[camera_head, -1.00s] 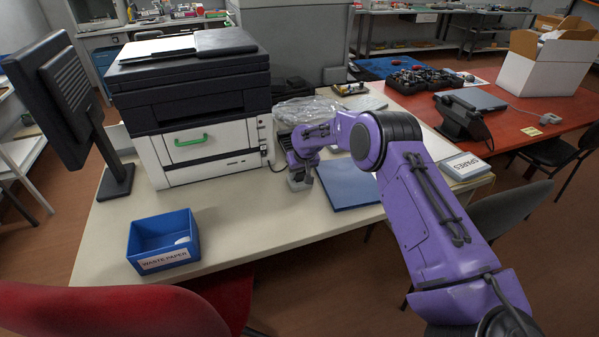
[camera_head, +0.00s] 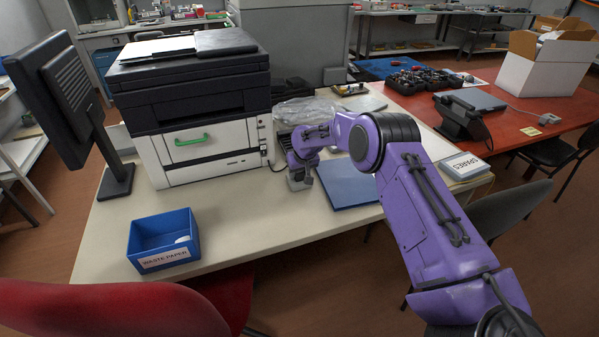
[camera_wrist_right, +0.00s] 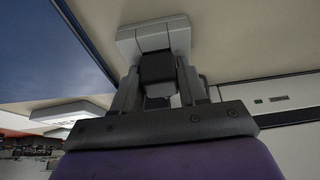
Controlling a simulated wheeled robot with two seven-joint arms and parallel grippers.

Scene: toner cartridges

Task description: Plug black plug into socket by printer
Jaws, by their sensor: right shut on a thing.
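My right gripper (camera_wrist_right: 157,85) is shut on the black plug (camera_wrist_right: 157,68), which sits between its two fingers in the right wrist view. A light grey block (camera_wrist_right: 130,42), which looks like the socket, lies directly beyond the plug on the table top. The plug's front end meets or overlaps the grey block, and I cannot tell how far it is seated. In the head view the right gripper (camera_head: 299,176) points down at the table just right of the printer (camera_head: 205,150), and the plug is hidden there. My left gripper is not in view.
A blue flat folder (camera_head: 348,184) lies just right of the gripper, and a clear plastic bag (camera_head: 305,108) lies behind it. The table front between bin and folder is clear.

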